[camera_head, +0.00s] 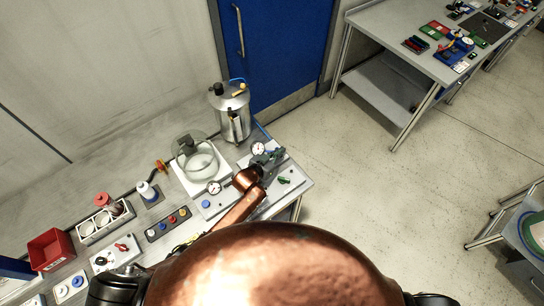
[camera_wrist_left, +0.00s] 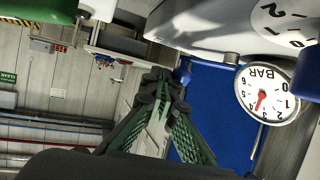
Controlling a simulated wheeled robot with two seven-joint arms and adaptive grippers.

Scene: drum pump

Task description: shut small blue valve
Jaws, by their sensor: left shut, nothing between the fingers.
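My left gripper (camera_head: 270,158) is over the right end of the bench, beside a round gauge (camera_head: 259,149). In the left wrist view its green ribbed fingers (camera_wrist_left: 160,82) are together with nothing between them. A small blue part (camera_wrist_left: 183,70), possibly the small blue valve, shows just right of the fingertips under a white body; I cannot tell whether they touch. In the head view the gripper hides that spot. A blue knob (camera_head: 206,204) sits on the plate left of my arm. My right gripper is out of view.
A steel vessel (camera_head: 232,112) and a glass-domed pot (camera_head: 196,158) stand behind the gripper. A second gauge (camera_head: 214,187) is left of my arm, and a green handle (camera_head: 284,181) is right of it. A blue door (camera_head: 272,50) is behind. Open floor lies right.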

